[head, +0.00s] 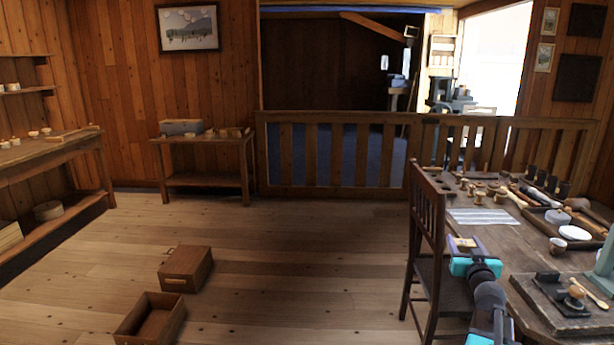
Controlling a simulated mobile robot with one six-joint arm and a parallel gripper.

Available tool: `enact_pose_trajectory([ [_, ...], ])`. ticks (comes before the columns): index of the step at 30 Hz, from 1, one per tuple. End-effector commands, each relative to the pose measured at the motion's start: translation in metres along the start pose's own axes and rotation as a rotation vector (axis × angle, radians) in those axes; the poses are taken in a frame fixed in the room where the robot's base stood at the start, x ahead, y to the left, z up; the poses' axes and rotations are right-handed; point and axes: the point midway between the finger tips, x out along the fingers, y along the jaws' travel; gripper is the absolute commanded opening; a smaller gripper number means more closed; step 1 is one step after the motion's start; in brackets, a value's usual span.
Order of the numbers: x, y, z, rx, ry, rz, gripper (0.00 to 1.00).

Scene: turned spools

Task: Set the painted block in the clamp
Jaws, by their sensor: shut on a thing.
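My gripper (464,243) is low at the right, in front of the chair and left of the workbench. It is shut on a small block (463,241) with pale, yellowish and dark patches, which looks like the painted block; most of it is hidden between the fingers. The block is held apart from the bench. I cannot tell whether this fixture is the clamp. My gripper is left of it.
The chair (428,215) stands against the left side of the workbench (505,240). The bench holds spools, dark cups, tools, a tray (562,229) and a striped cloth (485,216). A grey-green stand (606,265) is at the right edge. Two wooden boxes (187,268) (150,318) lie on otherwise clear floor.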

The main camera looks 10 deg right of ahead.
Motion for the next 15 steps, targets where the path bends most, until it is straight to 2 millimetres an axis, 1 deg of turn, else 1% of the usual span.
enact_pose_trajectory([
  [1, -0.001, -0.021, 0.005, -0.001, 0.001, -0.049, 0.27],
  [2, -0.001, -0.032, 0.006, -0.001, 0.001, -0.078, 0.27],
  [3, -0.001, -0.048, 0.008, -0.001, 0.002, -0.117, 0.27],
  [5, -0.003, -0.071, 0.011, -0.002, 0.003, -0.175, 0.27],
  [6, -0.005, -0.086, 0.013, -0.002, 0.003, -0.214, 0.27],
  [8, -0.009, -0.109, 0.017, -0.002, 0.004, -0.273, 0.27],
  [9, -0.011, -0.124, 0.019, -0.002, 0.005, -0.312, 0.27],
  [11, -0.016, -0.147, 0.022, -0.002, 0.006, -0.371, 0.27],
  [15, -0.032, -0.199, 0.029, -0.002, 0.01, -0.51, 0.27],
])
